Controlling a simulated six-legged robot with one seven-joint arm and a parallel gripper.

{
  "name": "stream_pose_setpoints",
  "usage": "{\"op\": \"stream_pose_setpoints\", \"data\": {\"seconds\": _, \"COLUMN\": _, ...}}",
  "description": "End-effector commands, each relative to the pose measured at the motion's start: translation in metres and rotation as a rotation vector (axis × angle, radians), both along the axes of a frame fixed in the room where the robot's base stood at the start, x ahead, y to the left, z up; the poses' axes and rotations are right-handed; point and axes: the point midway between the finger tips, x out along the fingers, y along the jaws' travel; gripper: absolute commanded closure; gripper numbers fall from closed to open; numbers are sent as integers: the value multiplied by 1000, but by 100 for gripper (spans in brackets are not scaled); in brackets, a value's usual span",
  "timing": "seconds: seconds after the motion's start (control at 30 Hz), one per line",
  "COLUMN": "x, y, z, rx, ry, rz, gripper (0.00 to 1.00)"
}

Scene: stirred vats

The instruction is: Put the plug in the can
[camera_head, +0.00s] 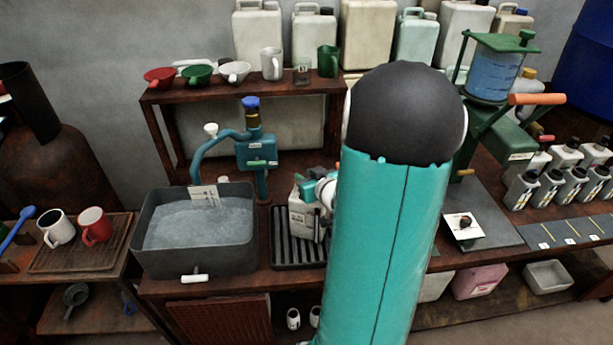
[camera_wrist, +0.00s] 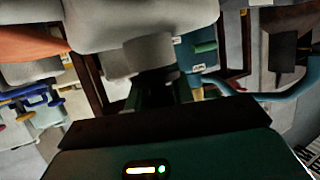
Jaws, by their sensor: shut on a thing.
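A pale can (camera_head: 302,218) stands on the black slatted drip tray (camera_head: 285,248) in the head view. My gripper (camera_head: 322,190) is at its upper right, partly hidden behind my teal arm. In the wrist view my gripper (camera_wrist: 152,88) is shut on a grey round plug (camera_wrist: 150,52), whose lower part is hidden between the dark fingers. A large pale body, seemingly the can (camera_wrist: 135,22), is right beyond the plug. I cannot tell whether the plug touches the can or sits in its opening.
A grey water-filled basin (camera_head: 200,225) stands left of the tray, with a teal tap (camera_head: 255,150) behind. A shelf (camera_head: 240,97) holds mugs and bowls. A green press (camera_head: 490,110) and several small cans stand right. My arm hides the middle bench.

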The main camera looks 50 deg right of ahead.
Motion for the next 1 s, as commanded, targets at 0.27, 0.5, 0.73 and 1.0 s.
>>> {"op": "stream_pose_setpoints", "data": {"seconds": 0.27, "x": 0, "y": 0, "z": -3, "rx": 0, "ry": 1, "rz": 0, "gripper": 97}}
{"op": "stream_pose_setpoints", "data": {"seconds": 0.5, "x": 0, "y": 0, "z": -6, "rx": 0, "ry": 1, "rz": 1, "gripper": 97}}
{"op": "stream_pose_setpoints", "data": {"seconds": 0.73, "x": 0, "y": 0, "z": -6, "rx": -1, "ry": 1, "rz": 0, "gripper": 51}}
{"op": "stream_pose_setpoints", "data": {"seconds": 1.0, "x": 0, "y": 0, "z": -6, "rx": 0, "ry": 1, "rz": 0, "gripper": 26}}
